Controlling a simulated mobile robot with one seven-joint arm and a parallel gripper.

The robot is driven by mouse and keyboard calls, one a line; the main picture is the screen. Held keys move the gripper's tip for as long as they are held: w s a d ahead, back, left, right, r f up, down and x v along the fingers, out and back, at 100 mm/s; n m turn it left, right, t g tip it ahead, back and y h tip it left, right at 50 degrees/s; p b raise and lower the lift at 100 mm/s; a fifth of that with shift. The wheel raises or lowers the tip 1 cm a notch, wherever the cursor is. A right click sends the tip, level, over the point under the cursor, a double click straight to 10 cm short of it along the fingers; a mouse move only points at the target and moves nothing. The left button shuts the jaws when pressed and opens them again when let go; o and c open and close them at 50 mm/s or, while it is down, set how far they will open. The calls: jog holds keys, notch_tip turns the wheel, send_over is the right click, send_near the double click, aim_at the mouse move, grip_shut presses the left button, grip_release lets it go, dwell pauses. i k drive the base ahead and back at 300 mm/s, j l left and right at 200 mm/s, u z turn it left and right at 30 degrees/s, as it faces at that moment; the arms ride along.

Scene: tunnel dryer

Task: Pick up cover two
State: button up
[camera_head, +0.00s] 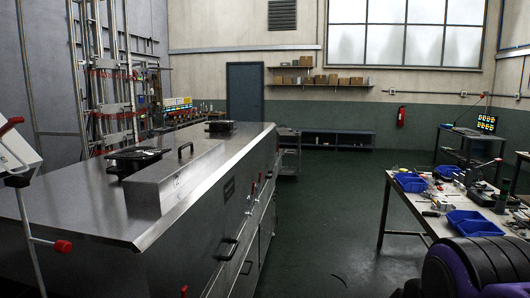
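The long steel dryer housing (85,218) fills the left and middle of the head view. Two dark flat units also stand on the top: one at the near left (135,159) and one at the far end (220,127). I see no label that tells which piece is cover two. My gripper is not in view.
A workbench (408,205) with blue bins (411,182) and scattered tools stands at the right. The green floor (325,215) between it and the dryer is mostly open. Red-tipped levers (12,126) rise at the left edge. Handles stick out of the dryer's right side.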

aim_at(156, 183)
jog(key=i+l+z, duration=0.15)
jog(key=i, duration=1)
jog(key=i+u, duration=0.4)
jog(key=i+l+u, duration=0.25)
jog(key=i+u, duration=0.35)
jog(key=u, duration=0.3)
jog(key=i+l+u, duration=0.15)
jog(key=u, duration=0.35)
jog(key=i+l+u, duration=0.15)
jog(key=l+u, duration=0.15)
jog(key=u, duration=0.15)
jog(key=i+l+u, duration=0.1)
jog(key=l+u, duration=0.15)
jog(key=u, duration=0.25)
jog(key=k+j+u, duration=0.25)
jog(key=i+l, duration=0.2)
jog(key=i+l+z, duration=0.1)
jog(key=l, duration=0.3)
jog(key=i, duration=0.1)
